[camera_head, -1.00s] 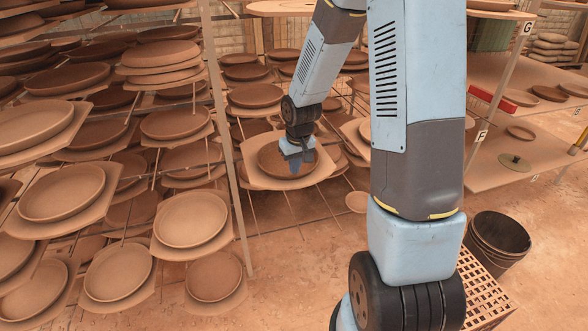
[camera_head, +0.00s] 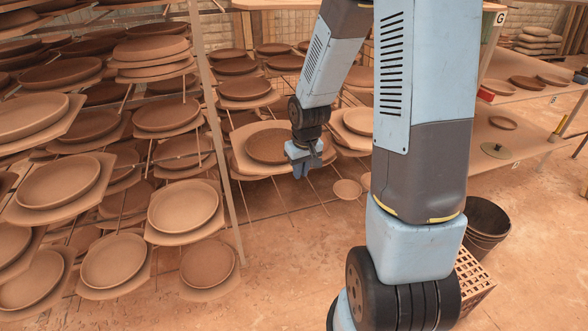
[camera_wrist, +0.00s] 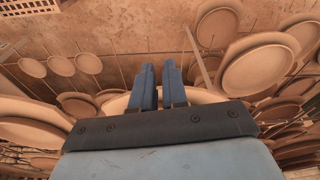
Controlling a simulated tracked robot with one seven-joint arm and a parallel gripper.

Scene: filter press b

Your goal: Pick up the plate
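A round brown plate (camera_head: 268,146) lies on a pale board (camera_head: 246,167) on the rack behind my gripper. Several similar plates are around it, and the frames do not mark out which one is meant. My gripper (camera_head: 299,173) is at the right front edge of this board in the head view, fingers pointing down. It hides the board's right part. In the wrist view my gripper (camera_wrist: 159,78) shows two blue fingers with a narrow gap and nothing visible between them. A pale rim (camera_wrist: 118,104) shows behind the fingers; contact with it cannot be told.
Racks with thin rods hold many plates at the left, including a pale plate (camera_head: 183,206) close by. A rack post (camera_head: 222,150) stands left of my gripper. A dark bucket (camera_head: 486,222) and a perforated crate (camera_head: 474,275) stand at the right. The floor in front is clear.

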